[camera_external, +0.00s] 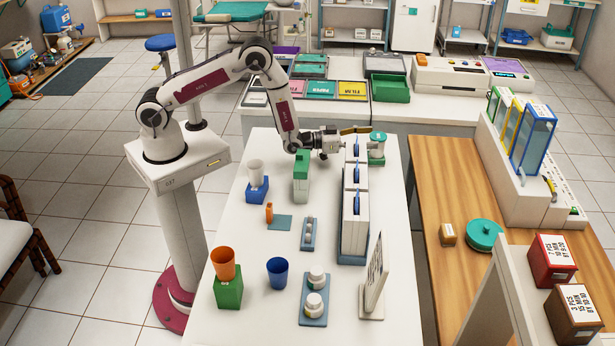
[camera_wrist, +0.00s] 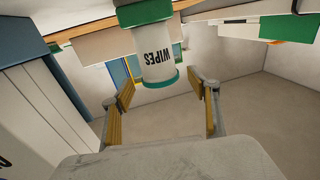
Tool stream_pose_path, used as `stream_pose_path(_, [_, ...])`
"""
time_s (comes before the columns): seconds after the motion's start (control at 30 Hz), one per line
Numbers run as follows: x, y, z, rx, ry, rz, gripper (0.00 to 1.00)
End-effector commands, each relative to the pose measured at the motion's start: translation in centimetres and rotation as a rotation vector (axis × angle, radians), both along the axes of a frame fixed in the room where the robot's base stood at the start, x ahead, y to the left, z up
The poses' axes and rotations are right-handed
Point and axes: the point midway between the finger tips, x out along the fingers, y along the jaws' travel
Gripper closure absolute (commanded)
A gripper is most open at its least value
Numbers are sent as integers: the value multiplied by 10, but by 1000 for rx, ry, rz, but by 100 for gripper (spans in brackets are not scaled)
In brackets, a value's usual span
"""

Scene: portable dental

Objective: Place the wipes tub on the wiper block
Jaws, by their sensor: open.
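The wipes tub (camera_external: 377,149) is a white cylinder with a green lid, upright on a green base at the far right end of the white table. In the wrist view the tub (camera_wrist: 156,62) appears upside down, its WIPES label facing me. My gripper (camera_external: 358,130) is open, level and pointing right toward the tub. Its yellow-padded fingers (camera_wrist: 168,105) are spread, with the tub ahead of them and nothing held. A green-topped white block (camera_external: 301,178) stands below my wrist; I cannot tell which block is the wiper block.
White upright panels with blue parts (camera_external: 355,215) stand close to the gripper. A wooden counter (camera_external: 440,185) lies to the right.

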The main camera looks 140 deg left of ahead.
Motion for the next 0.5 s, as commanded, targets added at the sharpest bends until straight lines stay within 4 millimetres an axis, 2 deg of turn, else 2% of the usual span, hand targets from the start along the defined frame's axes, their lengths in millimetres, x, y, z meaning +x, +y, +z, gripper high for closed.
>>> stream_pose_path(0.5, [-32,-47,0,-1,1,0,40])
